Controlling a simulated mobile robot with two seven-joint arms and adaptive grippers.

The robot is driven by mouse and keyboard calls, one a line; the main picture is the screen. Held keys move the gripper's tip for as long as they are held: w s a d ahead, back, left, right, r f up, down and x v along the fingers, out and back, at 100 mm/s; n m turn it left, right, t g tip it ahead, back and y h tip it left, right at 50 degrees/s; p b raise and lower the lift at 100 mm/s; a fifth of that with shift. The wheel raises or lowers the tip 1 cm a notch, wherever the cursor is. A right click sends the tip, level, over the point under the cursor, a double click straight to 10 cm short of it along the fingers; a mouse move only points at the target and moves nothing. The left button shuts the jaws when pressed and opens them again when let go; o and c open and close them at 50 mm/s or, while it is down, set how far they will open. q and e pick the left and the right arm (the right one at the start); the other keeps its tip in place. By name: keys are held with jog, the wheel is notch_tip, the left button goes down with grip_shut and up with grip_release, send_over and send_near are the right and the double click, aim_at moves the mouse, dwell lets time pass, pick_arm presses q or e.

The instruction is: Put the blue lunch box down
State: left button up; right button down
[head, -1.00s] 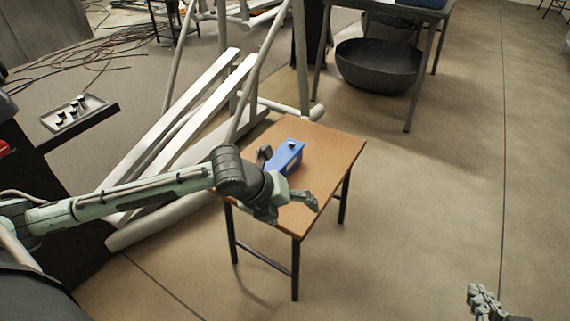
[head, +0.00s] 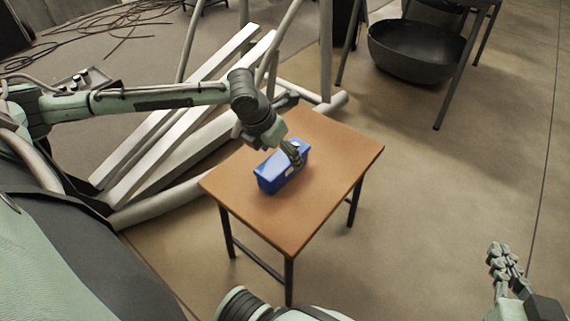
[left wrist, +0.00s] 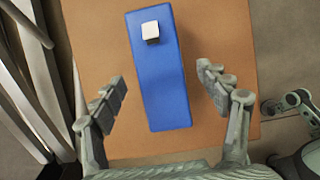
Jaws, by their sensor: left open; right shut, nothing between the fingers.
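The blue lunch box (head: 276,177) rests on the small wooden table (head: 241,206). In the left wrist view the box (left wrist: 163,90) lies lengthwise below the camera, with a small white block-like part on its top. My left gripper (head: 290,150) is above and beside the box in the head view. In the left wrist view its fingers (left wrist: 160,92) are spread, one on each side of the box, with gaps between them and its sides. My right gripper (head: 497,256) is at the lower right, away from the table, shut and empty.
White metal beams and tubes (head: 190,110) lie behind and left of the table. A dark round basin (head: 415,52) sits under a metal table at the back right. Cables (head: 80,38) lie on the floor at the back left. Floor to the right is clear.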

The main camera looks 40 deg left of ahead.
aim_at(281, 159)
pick_arm(q)
jog(key=x, duration=0.2)
jog(key=s+b+x, duration=0.1)
jog(key=x, duration=0.2)
jog(key=shift+f, duration=0.2)
jog(key=shift+w+f, duration=0.1)
jog(key=shift+f, duration=0.05)
pick_arm(e)
jog(key=a+r+t+y, duration=0.2)
jog(key=a+r+t, duration=0.1)
jog(key=r, duration=0.4)
jog(key=shift+w+a+t, duration=0.35)
jog(key=shift+a+t, duration=0.05)
jog(key=shift+a, duration=0.1)
jog(key=shift+r, duration=0.1)
pick_arm(q)
jog(key=c, duration=1.7)
grip_shut()
